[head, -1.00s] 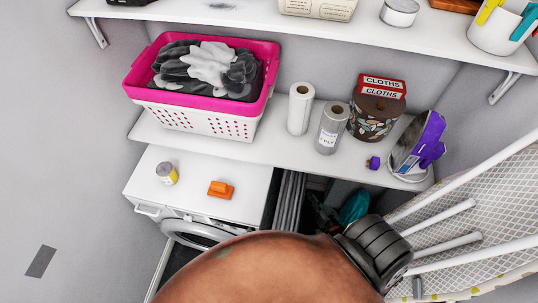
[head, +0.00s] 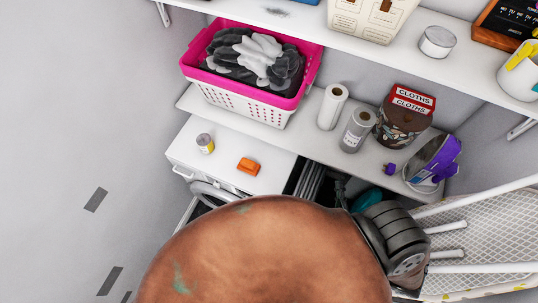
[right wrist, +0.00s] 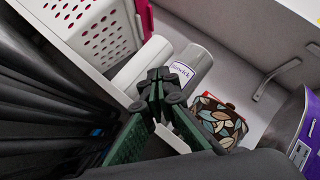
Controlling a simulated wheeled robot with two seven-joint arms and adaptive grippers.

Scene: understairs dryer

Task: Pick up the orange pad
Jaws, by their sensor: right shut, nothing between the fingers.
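The orange pad (head: 249,166) is a small block lying on the white top of the dryer (head: 222,158), near its front edge. It does not show in the right wrist view. My right gripper (right wrist: 160,84) is shut and empty, its dark fingertips together in front of the paper rolls in the right wrist view. In the head view my large brown arm link hides most of the area below the dryer top, and the right fingers are hard to make out. My left gripper is out of view.
Behind are a pink-and-white laundry basket (head: 240,101), a white roll (head: 332,107), a grey roll (head: 357,131), a cloths box (head: 404,117) and a purple-handled iron (head: 432,165). An ironing board (head: 490,228) leans at right.

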